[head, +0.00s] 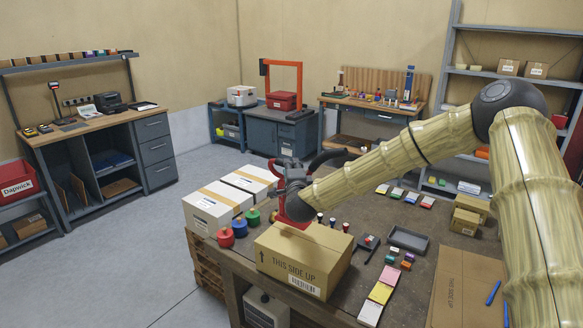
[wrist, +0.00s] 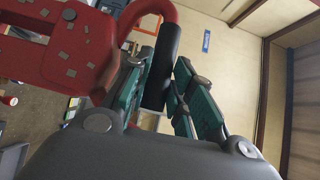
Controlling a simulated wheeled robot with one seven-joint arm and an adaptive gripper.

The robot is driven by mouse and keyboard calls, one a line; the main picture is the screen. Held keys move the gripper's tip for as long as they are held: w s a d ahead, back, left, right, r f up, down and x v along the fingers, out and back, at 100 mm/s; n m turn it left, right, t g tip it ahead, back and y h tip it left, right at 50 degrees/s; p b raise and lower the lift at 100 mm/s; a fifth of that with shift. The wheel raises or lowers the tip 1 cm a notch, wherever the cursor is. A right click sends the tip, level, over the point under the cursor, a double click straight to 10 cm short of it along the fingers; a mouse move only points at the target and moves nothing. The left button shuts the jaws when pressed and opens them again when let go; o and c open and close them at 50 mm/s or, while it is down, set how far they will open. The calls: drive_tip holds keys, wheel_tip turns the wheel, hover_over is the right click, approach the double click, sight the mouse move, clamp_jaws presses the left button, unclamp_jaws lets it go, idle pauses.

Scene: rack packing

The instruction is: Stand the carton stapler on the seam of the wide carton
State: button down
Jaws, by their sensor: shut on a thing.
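The carton stapler is red; its lower part (head: 298,209) shows in the head view at the far part of the brown carton's top. My gripper (head: 291,172) is above it. In the wrist view the stapler's red scuffed body (wrist: 62,48) fills the upper left. Its black grip (wrist: 161,68) lies between the fingers of my gripper (wrist: 166,85), which are shut on it. The brown carton (head: 300,262), printed THIS SIDE UP, sits at the bench's near edge. I cannot tell whether the stapler touches its top. My gripper and the stapler hide part of that top.
Two white taped cartons (head: 212,208) stand behind left. A flat carton (head: 462,285) lies near my arm.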

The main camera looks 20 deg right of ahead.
drive_tip(key=shift+f+b, duration=0.55)
drive_tip(key=shift+f, duration=1.05)
drive_tip(key=shift+f+b, duration=0.85)
